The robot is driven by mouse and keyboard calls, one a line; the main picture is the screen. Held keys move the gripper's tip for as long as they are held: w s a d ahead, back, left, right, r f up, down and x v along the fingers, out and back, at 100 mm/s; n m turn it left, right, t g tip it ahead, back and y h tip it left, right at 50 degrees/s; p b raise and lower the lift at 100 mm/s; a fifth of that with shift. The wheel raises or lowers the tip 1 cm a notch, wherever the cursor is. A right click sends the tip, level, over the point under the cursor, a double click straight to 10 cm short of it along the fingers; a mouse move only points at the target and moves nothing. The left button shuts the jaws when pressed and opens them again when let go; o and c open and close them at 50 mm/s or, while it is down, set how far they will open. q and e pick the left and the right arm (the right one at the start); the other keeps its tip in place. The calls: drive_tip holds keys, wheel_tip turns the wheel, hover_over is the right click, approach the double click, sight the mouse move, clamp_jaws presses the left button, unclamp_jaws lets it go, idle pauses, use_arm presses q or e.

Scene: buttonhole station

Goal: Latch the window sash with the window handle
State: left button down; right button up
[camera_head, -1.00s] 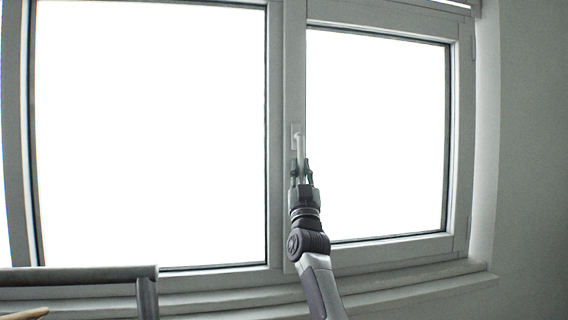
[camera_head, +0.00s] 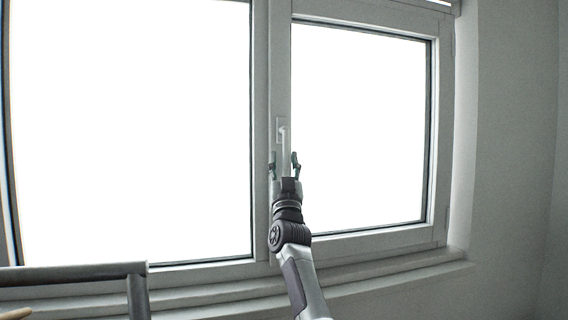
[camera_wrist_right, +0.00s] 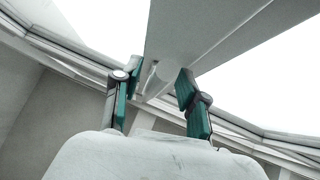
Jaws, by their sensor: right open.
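The white window handle (camera_head: 287,141) points straight down from its plate on the left upright of the right-hand window sash (camera_head: 370,240). The sash appears to lie against the window frame, but I cannot tell whether it is fully closed. My right gripper (camera_head: 284,160) is open, its green-padded fingers apart on either side of the handle's lower part. In the right wrist view, the open fingers of my right gripper (camera_wrist_right: 157,92) stand apart, with a rounded white part, likely the handle's end (camera_wrist_right: 152,82), between them. My left gripper is not in view.
A wide fixed pane (camera_head: 130,130) fills the left. The window sill (camera_head: 400,278) runs below the window, and a bare grey wall (camera_head: 515,150) stands at the right. A grey rail (camera_head: 70,275) crosses the lower left corner, with a small tan object (camera_head: 15,313) below it.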

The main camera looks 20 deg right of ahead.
drive_tip(key=shift+s+d+f, duration=0.1)
drive_tip(key=shift+f, duration=0.05)
drive_tip(key=v, duration=1.1)
drive_tip(key=shift+s+f, duration=0.25)
